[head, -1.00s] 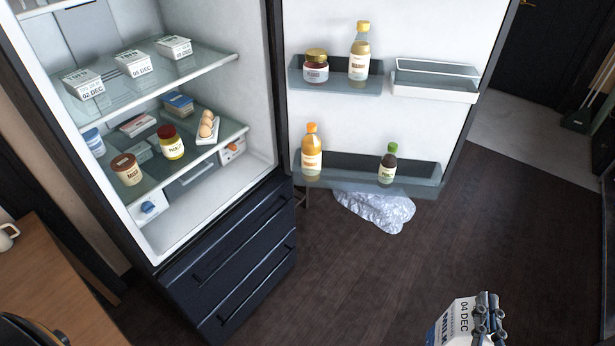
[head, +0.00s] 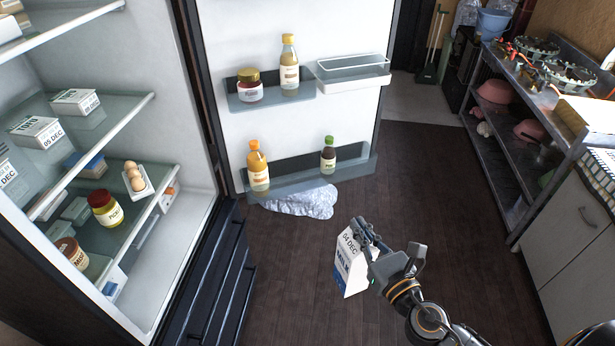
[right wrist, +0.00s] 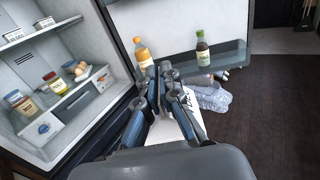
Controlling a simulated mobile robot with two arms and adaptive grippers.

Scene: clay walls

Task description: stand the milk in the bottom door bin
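The milk (head: 347,268) is a white and blue carton marked "MILK" and "04 DEC". My right gripper (head: 362,232) is shut on its upper part and holds it over the dark floor, a little tilted, apart from the door. In the right wrist view the carton (right wrist: 182,128) shows partly between the fingers (right wrist: 168,85). The bottom door bin (head: 292,187) is on the open fridge door, beyond the carton. An orange-capped bottle (head: 258,168) stands at its left and a green-capped bottle (head: 328,156) right of centre, with a gap between them. My left gripper is not in view.
A crumpled clear plastic bag (head: 300,202) lies on the floor below the bin. The upper door bin (head: 270,102) holds a jar and a bottle. Fridge shelves (head: 100,130) are at left; a metal rack (head: 520,140) stands at right.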

